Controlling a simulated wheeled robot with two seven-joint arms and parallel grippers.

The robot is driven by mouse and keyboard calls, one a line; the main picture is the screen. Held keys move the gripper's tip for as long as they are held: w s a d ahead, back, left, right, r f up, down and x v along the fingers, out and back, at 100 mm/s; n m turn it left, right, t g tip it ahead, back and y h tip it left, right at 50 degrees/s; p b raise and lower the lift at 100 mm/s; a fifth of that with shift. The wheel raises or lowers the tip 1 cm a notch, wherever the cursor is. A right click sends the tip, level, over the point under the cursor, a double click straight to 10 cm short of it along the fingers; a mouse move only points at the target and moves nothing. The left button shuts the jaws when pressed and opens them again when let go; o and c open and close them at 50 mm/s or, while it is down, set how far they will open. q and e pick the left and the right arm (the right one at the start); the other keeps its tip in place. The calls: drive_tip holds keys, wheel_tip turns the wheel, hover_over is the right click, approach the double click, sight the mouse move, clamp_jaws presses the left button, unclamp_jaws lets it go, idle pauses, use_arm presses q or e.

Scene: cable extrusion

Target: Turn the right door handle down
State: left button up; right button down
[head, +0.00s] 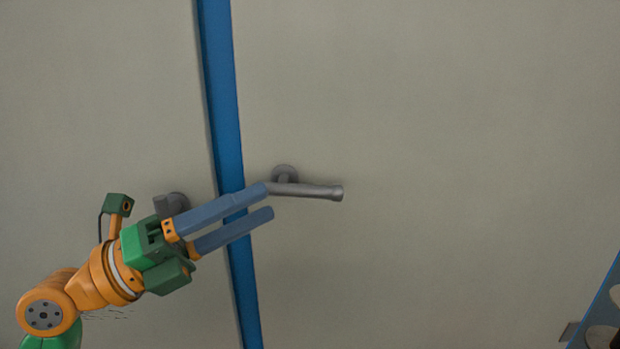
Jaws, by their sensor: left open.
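The right door handle (312,190) is a grey lever on the right door panel. It runs from a round mount near the blue strip out to the right, almost level with a slight downward slope. My left gripper (270,201) comes in from the lower left with two long blue-grey fingers. It is open and empty. The upper fingertip overlaps the lever's left end in the picture; I cannot tell whether they touch. The lower fingertip is below the lever. My right gripper is not in view.
A blue vertical strip (222,90) runs between the two beige door panels. Another grey handle (174,203) on the left panel is partly hidden behind my left gripper. A blue frame with round holes (606,300) stands at the lower right. The right panel is otherwise clear.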

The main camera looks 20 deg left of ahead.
sight(296, 191)
use_arm(q)
drive_tip(key=shift+y, duration=0.6)
drive_tip(key=p+x, duration=0.4)
drive_tip(key=x, duration=0.2)
drive_tip(key=shift+d+r+p, duration=0.1)
drive_tip(key=shift+p, duration=0.2)
drive_tip(key=shift+w+f, duration=0.25)
drive_tip(key=shift+w, duration=0.1)
drive_tip(key=shift+s, duration=0.15)
clamp_jaws()
drive_tip(key=shift+r, duration=0.1)
